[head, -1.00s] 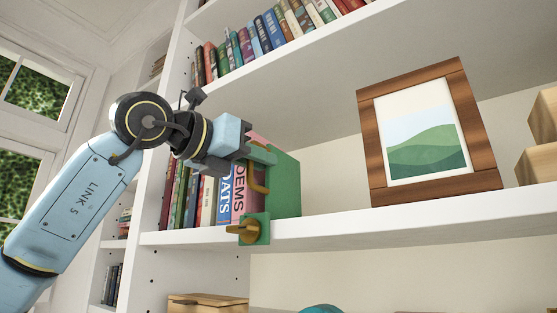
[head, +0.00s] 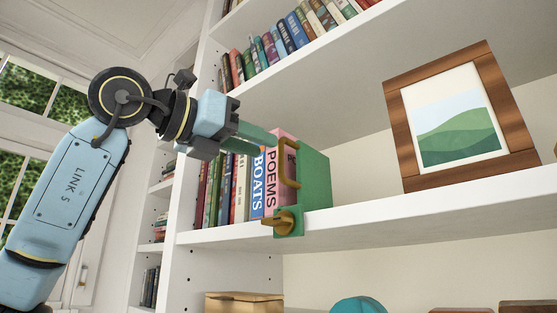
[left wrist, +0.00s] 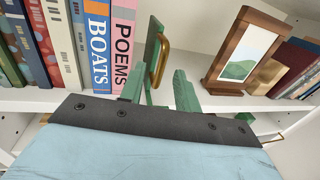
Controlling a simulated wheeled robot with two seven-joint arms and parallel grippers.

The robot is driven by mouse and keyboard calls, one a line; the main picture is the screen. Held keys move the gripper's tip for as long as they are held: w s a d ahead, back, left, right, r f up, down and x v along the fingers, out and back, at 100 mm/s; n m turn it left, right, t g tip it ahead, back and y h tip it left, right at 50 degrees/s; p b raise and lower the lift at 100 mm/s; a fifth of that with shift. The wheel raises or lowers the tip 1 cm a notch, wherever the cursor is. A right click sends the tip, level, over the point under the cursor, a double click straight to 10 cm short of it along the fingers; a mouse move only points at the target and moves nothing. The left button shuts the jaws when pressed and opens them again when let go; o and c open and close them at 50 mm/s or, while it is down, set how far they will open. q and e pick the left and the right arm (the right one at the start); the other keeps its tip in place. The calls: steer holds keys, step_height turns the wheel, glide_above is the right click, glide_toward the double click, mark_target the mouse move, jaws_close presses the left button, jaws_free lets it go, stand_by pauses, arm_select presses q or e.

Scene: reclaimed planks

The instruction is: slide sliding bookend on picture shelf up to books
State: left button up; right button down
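The sliding bookend (head: 316,185) is a green block with a brass handle (head: 287,163) on its front. A green clamp with a brass knob (head: 282,222) sits at its foot on the edge of the picture shelf (head: 360,222). It stands upright just right of the books, beside the pink POEMS book (head: 271,180); I cannot tell if they touch. In the left wrist view the bookend (left wrist: 152,48) shows beyond my fingers. My left gripper (head: 258,138) is open and empty, its green fingers in front of the handle and apart from it. My right gripper is out of view.
A wood-framed picture (head: 460,115) stands on the shelf to the right, with clear shelf between it and the bookend. More books (head: 285,40) fill the shelf above. A wooden box (head: 244,302) and a teal object (head: 358,305) are below.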

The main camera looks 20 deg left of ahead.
arm_select(q)
steer(key=b+v, duration=0.1)
steer(key=v, duration=0.5)
steer(key=shift+s, duration=0.2)
